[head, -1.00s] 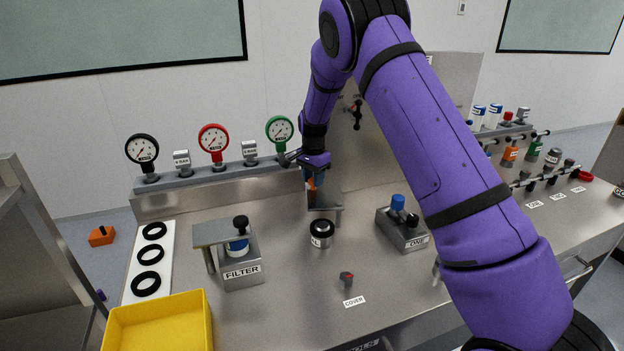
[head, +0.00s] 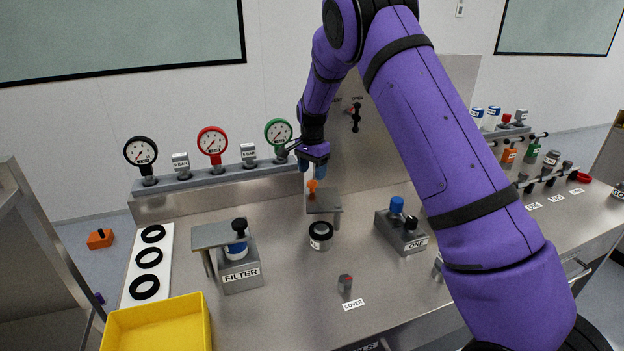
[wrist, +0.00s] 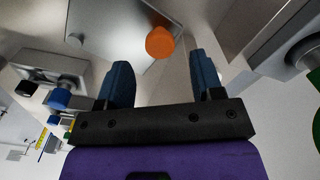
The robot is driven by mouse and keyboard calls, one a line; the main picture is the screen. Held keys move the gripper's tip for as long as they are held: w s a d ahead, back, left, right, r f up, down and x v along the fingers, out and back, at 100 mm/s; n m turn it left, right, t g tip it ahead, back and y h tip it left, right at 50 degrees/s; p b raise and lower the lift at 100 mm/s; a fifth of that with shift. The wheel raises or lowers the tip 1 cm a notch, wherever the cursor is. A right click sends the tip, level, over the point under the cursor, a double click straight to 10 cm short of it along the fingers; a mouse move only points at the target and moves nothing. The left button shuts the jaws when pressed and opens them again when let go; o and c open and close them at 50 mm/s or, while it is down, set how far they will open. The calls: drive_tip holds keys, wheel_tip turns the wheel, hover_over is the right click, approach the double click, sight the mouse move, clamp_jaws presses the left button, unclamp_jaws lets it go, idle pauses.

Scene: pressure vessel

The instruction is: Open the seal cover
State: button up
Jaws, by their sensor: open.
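The label COVER (head: 353,304) lies on the bench in front of a small grey knob (head: 345,284) with a red mark. An orange knob (head: 312,187) stands on a flat grey plate (head: 325,206) at the back of the bench. I cannot tell for sure which part is the seal cover. My gripper (head: 313,171) is open and empty just above the orange knob. In the wrist view the orange knob (wrist: 160,42) shows beyond the gap between the two blue fingers, apart from both. The small grey knob is not identifiable in the wrist view.
A black-and-white jar (head: 321,236), the FILTER block (head: 241,275) and the block labelled ONE (head: 401,235) stand around the plate. Gauges line a rail (head: 217,177) behind. A yellow tray (head: 158,325) is front left. Bare bench lies front centre.

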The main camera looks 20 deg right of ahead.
wheel_tip(320, 180, up, 7)
idle(0.3)
idle(0.4)
drive_tip(key=s+d+r+n+t+y, duration=0.15)
drive_tip(key=s+r+n, duration=0.45)
drive_tip(key=s+r, duration=1.45)
drive_tip(key=s+f+n+t+h, duration=0.1)
drive_tip(key=s+n, duration=0.5)
drive_tip(key=s, duration=2)
drive_tip(key=f+t, duration=0.1)
drive_tip(key=t, duration=0.1)
drive_tip(key=shift+s+d+t, duration=0.25)
drive_tip(key=shift+t, duration=0.1)
